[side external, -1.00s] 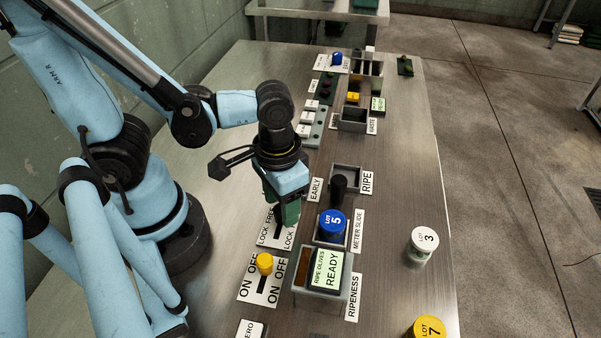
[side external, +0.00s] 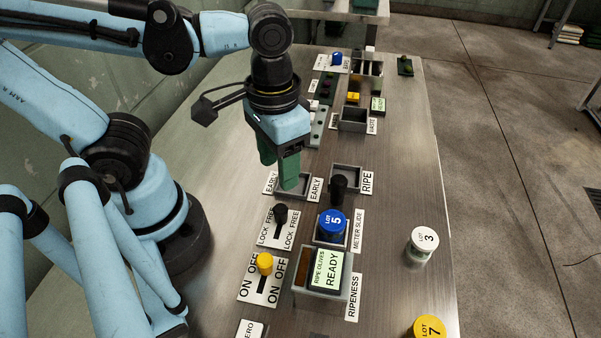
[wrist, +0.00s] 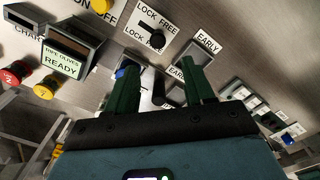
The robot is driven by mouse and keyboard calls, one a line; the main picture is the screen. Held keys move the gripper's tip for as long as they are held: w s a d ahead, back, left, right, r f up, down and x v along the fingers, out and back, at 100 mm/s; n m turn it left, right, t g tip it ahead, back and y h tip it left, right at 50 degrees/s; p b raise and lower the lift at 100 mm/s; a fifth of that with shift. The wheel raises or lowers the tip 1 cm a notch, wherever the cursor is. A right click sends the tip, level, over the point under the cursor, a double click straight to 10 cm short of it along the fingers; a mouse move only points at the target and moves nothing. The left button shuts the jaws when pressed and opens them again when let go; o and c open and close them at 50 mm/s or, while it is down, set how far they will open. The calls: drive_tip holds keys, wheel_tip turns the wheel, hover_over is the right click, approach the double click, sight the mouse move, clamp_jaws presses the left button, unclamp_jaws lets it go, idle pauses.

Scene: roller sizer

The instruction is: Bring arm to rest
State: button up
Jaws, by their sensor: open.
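My gripper (side external: 278,170) points down in the side view, with its green fingers above the EARLY tray (side external: 294,186). In the wrist view the two green fingers (wrist: 163,88) stand apart with nothing held between them. The black lock lever (side external: 280,213) stands on its LOCK/FREE plate, just nearer the camera than the gripper. The blue LOT 5 jar (side external: 332,225) sits on the METER SLIDE. The RIPENESS display (side external: 326,270) reads RIPE OLIVES READY. The yellow ON/OFF lever (side external: 264,263) stands on its plate.
The white-lidded LOT 3 jar (side external: 423,246) and yellow LOT 7 jar (side external: 430,328) stand on the right of the bench. The RIPE tray (side external: 346,173) is beside a black knob (side external: 338,189). The right bench strip is mostly clear.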

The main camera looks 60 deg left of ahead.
drive_tip(key=shift+r, duration=0.55)
drive_tip(key=shift+w, duration=0.1)
drive_tip(key=w+a+t, duration=0.7)
drive_tip(key=w, duration=0.2)
drive_tip(key=shift+a+r, duration=0.35)
drive_tip(key=shift+r, duration=0.05)
